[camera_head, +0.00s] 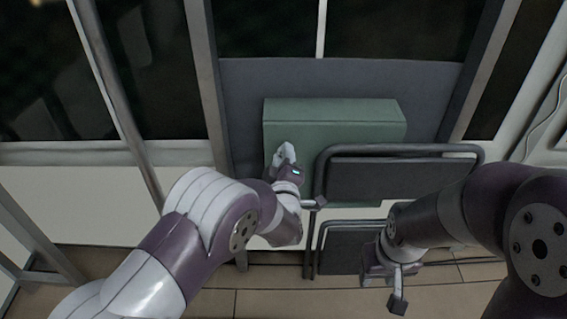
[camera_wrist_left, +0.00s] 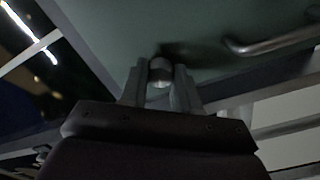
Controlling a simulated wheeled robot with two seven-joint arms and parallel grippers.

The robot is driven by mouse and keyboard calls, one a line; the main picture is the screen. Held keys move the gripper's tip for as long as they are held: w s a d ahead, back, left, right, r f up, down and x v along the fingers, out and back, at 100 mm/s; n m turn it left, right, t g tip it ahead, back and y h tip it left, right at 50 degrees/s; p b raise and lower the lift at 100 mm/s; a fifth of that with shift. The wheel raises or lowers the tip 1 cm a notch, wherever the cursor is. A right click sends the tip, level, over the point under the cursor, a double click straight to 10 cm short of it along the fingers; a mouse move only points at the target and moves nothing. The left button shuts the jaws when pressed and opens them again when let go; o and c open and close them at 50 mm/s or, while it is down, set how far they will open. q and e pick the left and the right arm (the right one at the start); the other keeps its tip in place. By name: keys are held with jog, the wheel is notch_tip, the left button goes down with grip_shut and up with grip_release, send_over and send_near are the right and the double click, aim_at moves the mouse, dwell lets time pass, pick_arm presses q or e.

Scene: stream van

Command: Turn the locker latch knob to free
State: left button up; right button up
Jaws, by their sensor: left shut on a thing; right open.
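The green locker (camera_head: 335,110) is fixed to the grey wall panel in the head view. Its front also fills the upper part of the left wrist view (camera_wrist_left: 200,25). The latch knob (camera_wrist_left: 160,70), a small round metallic piece, shows between the fingers in the left wrist view. My left gripper (camera_head: 284,153) is at the locker's left front, and its fingers (camera_wrist_left: 160,88) are closed on the knob. In the head view the gripper hides the knob. I cannot tell the knob's turn angle. My right gripper (camera_head: 385,285) is open and empty, low and right, away from the locker.
A dark folding chair (camera_head: 385,180) stands before the locker's right part. A grey post (camera_head: 205,80) rises at the left. Dark windows are behind.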

pick_arm(q)
jog(key=shift+n+b, duration=1.4)
jog(key=shift+n, duration=0.5)
jog(key=o, duration=1.1)
jog(key=shift+c, duration=0.2)
jog(key=s+p, duration=0.2)
jog(key=s, duration=1)
jog(key=shift+s, duration=0.35)
